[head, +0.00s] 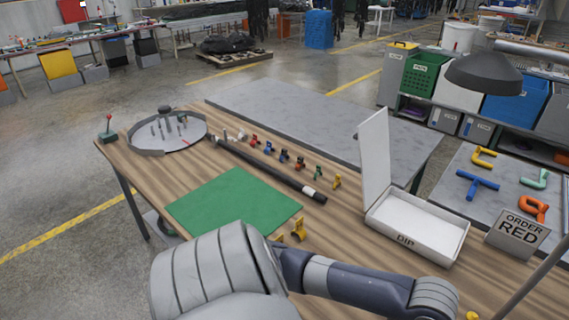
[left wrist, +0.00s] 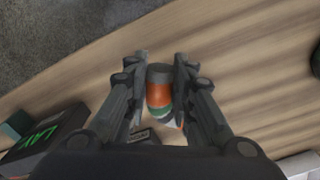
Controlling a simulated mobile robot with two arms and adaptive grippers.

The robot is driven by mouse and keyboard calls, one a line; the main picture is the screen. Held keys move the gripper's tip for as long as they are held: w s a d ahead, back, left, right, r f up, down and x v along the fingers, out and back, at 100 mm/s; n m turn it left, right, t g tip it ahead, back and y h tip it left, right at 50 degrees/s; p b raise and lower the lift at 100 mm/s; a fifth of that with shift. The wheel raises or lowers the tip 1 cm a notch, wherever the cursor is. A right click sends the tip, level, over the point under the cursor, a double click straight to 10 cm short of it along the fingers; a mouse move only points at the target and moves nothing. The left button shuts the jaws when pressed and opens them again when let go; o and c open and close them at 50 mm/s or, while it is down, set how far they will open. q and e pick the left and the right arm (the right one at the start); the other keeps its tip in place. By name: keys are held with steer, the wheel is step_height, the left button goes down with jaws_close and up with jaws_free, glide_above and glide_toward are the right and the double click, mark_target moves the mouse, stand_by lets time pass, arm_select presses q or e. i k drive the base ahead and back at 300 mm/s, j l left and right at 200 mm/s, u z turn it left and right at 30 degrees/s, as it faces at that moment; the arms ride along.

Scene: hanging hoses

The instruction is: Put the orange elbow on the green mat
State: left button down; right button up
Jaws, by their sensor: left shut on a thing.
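The green mat (head: 234,200) lies flat and bare on the wooden table. In the left wrist view my left gripper (left wrist: 160,82) is shut on an orange piece (left wrist: 159,95) with a dark grey end and green and white bands below. Its full shape is hidden between the fingers, so I cannot tell for sure that it is the orange elbow. In the head view my arm crosses the bottom; neither gripper shows there. Another orange curved fitting (head: 534,207) lies on the grey table at right.
A white open box (head: 417,226) with a raised lid stands right of the mat. A dark rod (head: 268,170) and a row of small coloured fittings (head: 284,156) lie behind the mat. A round grey tray (head: 168,131) and an "ORDER RED" sign (head: 517,234) stand nearby.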

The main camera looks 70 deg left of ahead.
mark_target(226, 212)
steer(key=k+j, duration=0.3)
steer(key=j, duration=0.15)
steer(key=k+j, duration=0.65)
steer(key=j, duration=0.85)
steer(key=k+j+z, duration=0.1)
steer(key=j, duration=0.45)
steer(key=k+j, duration=0.15)
steer(key=j, duration=1.05)
steer(key=k+z, duration=0.05)
